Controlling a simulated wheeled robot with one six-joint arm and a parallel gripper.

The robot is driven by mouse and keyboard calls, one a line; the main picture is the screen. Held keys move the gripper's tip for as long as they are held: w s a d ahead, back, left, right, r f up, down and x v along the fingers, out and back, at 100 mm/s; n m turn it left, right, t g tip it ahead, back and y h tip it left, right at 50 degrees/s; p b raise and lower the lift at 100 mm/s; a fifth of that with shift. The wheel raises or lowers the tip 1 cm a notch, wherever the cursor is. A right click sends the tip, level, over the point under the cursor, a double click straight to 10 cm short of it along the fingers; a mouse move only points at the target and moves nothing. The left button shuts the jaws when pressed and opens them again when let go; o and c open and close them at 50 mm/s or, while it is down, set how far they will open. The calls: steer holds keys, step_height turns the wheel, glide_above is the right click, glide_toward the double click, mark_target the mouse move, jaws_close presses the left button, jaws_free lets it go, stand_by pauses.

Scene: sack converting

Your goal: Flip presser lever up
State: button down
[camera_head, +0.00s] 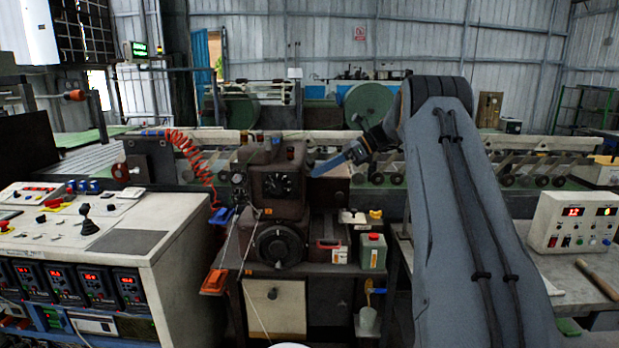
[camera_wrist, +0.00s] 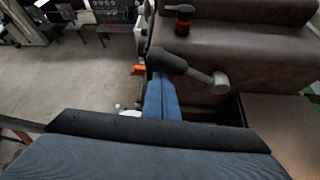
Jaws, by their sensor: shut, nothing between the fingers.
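The brown sewing machine head (camera_head: 278,186) stands in the middle of the head view. In the wrist view its brown side (camera_wrist: 250,55) fills the upper right. The presser lever (camera_wrist: 188,68) sticks out from that side, with a black grip at the left and a grey pivot end at the right. My gripper (camera_wrist: 160,84) is shut and empty, its blue fingers just below the black grip in the picture. I cannot tell whether they touch it. In the head view my gripper (camera_head: 316,172) is at the machine's right side, and the lever cannot be made out there.
A red-and-black knob (camera_wrist: 184,18) sits above the lever. A control desk (camera_head: 120,235) stands at the left, with a coiled red hose (camera_head: 190,155) behind. A red can (camera_head: 331,251) and a green-and-white can (camera_head: 373,251) stand at the machine's right.

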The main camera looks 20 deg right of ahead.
steer(key=shift+w+d+r+p, duration=0.15)
steer(key=shift+w+r, duration=0.15)
steer(key=shift+r, duration=0.4)
steer(key=shift+w+a+r+p, duration=0.15)
steer(key=shift+w+r, duration=0.1)
steer(key=shift+r, duration=0.45)
steer(key=shift+d+r, duration=0.15)
steer(key=shift+r, duration=0.05)
steer(key=shift+f, duration=0.1)
step_height(320, 180, down, 4)
steer(key=s, duration=0.2)
steer(key=w+d+b+v, duration=0.1)
steer(key=b+v, duration=0.2)
steer(key=v, duration=0.6)
steer(key=shift+d+f, duration=0.2)
steer(key=shift+f, duration=0.1)
steer(key=shift+w, duration=0.1)
